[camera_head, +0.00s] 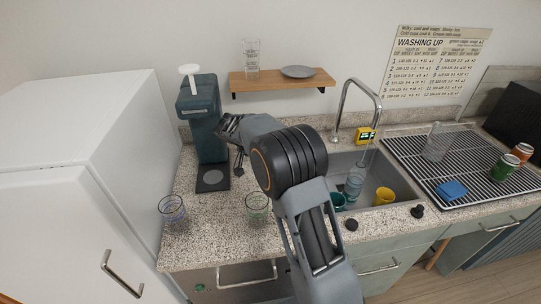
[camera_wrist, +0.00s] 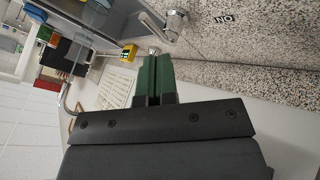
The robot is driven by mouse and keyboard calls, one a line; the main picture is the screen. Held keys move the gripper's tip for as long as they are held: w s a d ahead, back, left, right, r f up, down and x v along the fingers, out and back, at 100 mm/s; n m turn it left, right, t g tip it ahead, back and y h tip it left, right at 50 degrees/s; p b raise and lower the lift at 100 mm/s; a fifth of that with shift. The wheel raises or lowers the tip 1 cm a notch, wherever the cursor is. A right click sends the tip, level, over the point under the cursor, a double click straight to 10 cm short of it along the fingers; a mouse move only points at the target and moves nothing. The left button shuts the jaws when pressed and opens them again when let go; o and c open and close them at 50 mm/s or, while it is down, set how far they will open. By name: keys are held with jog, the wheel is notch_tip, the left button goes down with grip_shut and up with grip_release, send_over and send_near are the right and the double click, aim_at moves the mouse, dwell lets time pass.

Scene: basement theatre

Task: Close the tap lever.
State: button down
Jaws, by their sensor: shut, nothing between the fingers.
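The chrome tap's tall curved spout (camera_head: 378,95) rises behind the sink in the head view. In the wrist view, which is turned nearly upside down, a short shiny metal part (camera_wrist: 175,22) stands on the counter and looks like the tap lever. A small label (camera_wrist: 224,19), reading ON upside down, lies beside it. My gripper (camera_wrist: 156,60) is shut and empty, its green fingers together; in the picture, its tips are below the metal part and appear apart from it.
The sink (camera_head: 402,174) holds cups, including a yellow one (camera_head: 383,196). A yellow device (camera_head: 366,135) stands behind it. A drying rack (camera_head: 405,151) lies at right.

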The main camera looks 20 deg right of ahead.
jog(key=p+x, duration=0.2)
jog(key=x, duration=0.7)
jog(key=shift+f, duration=0.1)
